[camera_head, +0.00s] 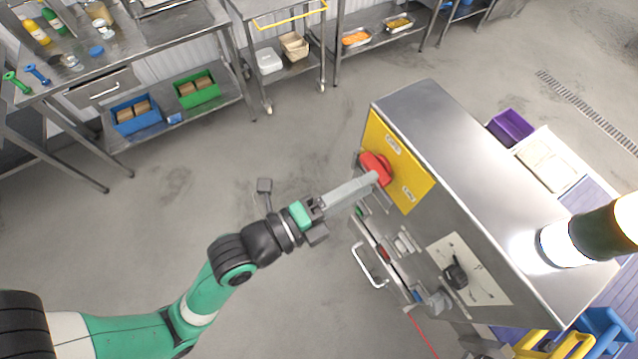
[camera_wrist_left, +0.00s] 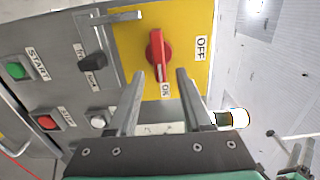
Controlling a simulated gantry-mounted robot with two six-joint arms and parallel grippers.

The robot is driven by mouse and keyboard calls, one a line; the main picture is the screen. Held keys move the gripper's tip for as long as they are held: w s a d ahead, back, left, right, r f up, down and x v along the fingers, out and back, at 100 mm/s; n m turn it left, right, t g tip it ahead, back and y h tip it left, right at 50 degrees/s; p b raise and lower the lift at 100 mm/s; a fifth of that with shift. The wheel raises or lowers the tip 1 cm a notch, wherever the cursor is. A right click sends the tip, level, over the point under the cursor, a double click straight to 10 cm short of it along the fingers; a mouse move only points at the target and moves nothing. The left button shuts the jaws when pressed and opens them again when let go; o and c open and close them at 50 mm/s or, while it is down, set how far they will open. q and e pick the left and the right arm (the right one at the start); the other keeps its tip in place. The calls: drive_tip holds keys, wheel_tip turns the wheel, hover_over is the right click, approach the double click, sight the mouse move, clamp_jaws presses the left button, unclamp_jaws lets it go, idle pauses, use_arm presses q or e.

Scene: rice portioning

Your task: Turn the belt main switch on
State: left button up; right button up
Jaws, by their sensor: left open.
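The belt main switch is a red rotary knob (camera_head: 375,167) on a yellow plate (camera_head: 412,187) at the side of a steel cabinet. In the left wrist view the red knob (camera_wrist_left: 156,50) has its grip bar running up and down, its lower end towards the ON label (camera_wrist_left: 165,90). The OFF label (camera_wrist_left: 201,48) is to its right. My left gripper (camera_head: 372,180) is open, with its fingertips close to the knob. In the wrist view the fingers (camera_wrist_left: 160,76) stand on either side below the knob; contact cannot be told. My right gripper is not in view.
The cabinet (camera_head: 440,120) also carries a green START button (camera_wrist_left: 15,70), a red button (camera_wrist_left: 46,122), a black selector (camera_wrist_left: 92,62) and a metal handle (camera_head: 368,268). Steel tables (camera_head: 150,40) stand at the back left. The floor between is clear.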

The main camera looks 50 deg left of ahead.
use_arm(q)
drive_tip(key=p+v, duration=0.4)
drive_tip(key=v, duration=0.5)
